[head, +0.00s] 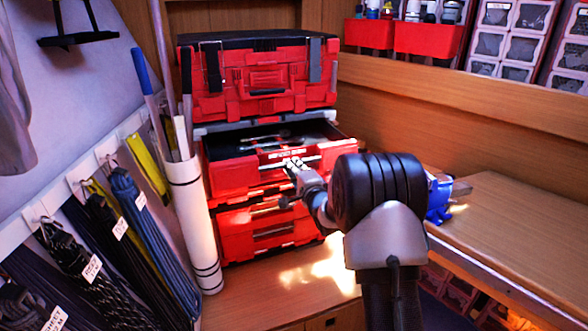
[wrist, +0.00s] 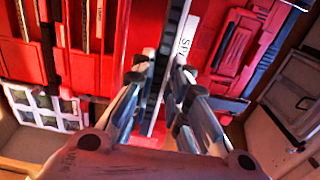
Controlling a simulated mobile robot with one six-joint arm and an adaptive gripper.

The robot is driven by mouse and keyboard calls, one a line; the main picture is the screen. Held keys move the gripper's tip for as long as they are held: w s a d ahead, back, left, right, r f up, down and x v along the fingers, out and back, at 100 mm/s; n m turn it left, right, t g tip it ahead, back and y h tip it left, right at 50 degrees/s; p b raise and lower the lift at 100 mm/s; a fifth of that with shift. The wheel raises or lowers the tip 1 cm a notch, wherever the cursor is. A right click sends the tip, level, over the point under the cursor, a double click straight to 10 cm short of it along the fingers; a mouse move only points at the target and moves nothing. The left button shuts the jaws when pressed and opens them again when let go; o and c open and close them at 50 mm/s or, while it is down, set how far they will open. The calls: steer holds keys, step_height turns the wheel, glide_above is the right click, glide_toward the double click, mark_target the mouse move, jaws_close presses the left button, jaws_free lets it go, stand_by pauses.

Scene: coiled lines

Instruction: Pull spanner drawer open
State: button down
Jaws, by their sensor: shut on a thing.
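The red spanner drawer (head: 235,172) stands partly open in the middle of the red tool-chest stack, with silvery tools visible inside it. Its front carries a white label, which also shows in the wrist view beside the drawer's front edge (wrist: 170,45). My gripper (head: 294,165) is at the drawer front, just below the label. In the wrist view my gripper (wrist: 163,68) has its two fingers closed on either side of the drawer's handle strip. The fingers hide part of the handle.
A closed red toolbox (head: 262,78) sits above the drawer, and another red drawer (head: 262,232) is shut below. A white tube (head: 192,215) with rods stands close on the left. A wooden bench (head: 510,225) with a blue vise (head: 438,198) lies to the right.

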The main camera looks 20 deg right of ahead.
steer(key=c, duration=1.6)
jaws_free()
steer(key=shift+o, duration=0.2)
steer(key=s, duration=1.2)
steer(key=shift+d, duration=0.1)
